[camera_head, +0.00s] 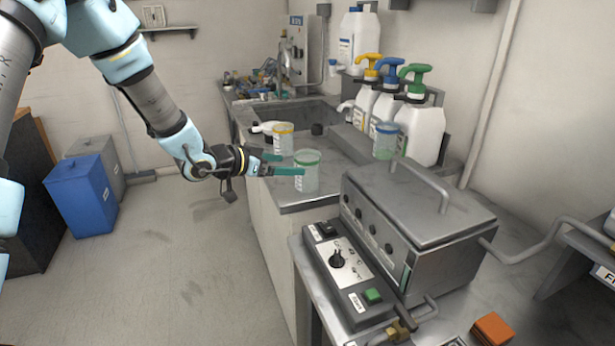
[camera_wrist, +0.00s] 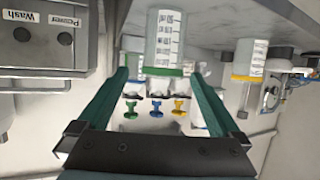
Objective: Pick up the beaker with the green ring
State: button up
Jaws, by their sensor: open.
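The clear beaker with the green ring (camera_head: 308,183) stands upright near the front edge of the grey counter. My gripper (camera_head: 292,164) is open and level, its teal fingers pointing at this beaker from the left. One finger overlaps the beaker's left side in the head view. In the wrist view, which is upside down, the green-ringed beaker (camera_wrist: 165,40) lies ahead, between the lines of the two fingers of my gripper (camera_wrist: 161,76). I cannot tell whether either finger touches it.
A yellow-ringed beaker (camera_head: 283,143) stands just behind, also in the wrist view (camera_wrist: 247,60). A blue-ringed beaker (camera_head: 385,142) stands right, by white pump bottles (camera_head: 418,130). A metal box-shaped machine (camera_head: 420,220) stands close at the front right.

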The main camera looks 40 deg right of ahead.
aim_at(297, 162)
jog(key=x, duration=0.3)
jog(key=shift+w+d+f+p, duration=0.1)
jog(key=shift+w+d+p, duration=0.15)
jog(key=shift+p, duration=0.15)
jog(key=shift+d+p, duration=0.3)
jog(key=shift+d, duration=0.05)
jog(key=p+x, duration=0.2)
jog(key=x, duration=0.1)
jog(key=shift+d, duration=0.3)
jog(key=shift+d+f, duration=0.2)
jog(key=shift+d, duration=0.25)
jog(key=c, duration=1.1)
